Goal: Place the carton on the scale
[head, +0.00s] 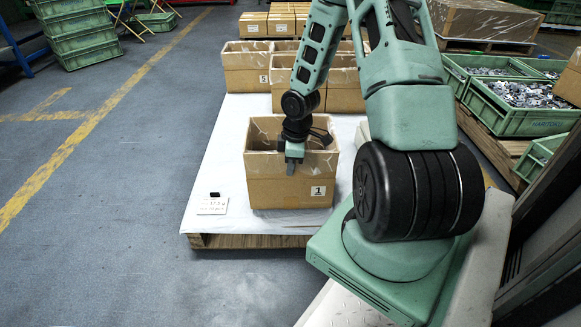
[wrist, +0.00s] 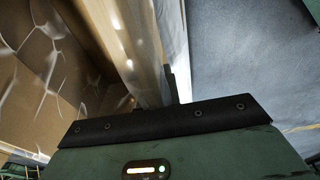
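The carton (head: 290,185), an open-topped brown box marked "1", sits upright at the near end of a white-covered pallet. Its inside shows a clear liner. My gripper (head: 295,158) points down at the carton's front wall, near the top edge. In the wrist view the carton's wall (wrist: 135,50) runs down to my gripper (wrist: 160,100), with one dark finger on its outer side. The other finger is hidden, so I cannot tell whether the fingers are closed on the wall. I cannot clearly make out a scale.
More open cartons (head: 250,72) stand at the back of the pallet (head: 235,241). A small white card (head: 213,205) with a black item lies left of the carton. Green crates of metal parts (head: 520,105) are on the right. Grey floor (head: 110,190) is clear on the left.

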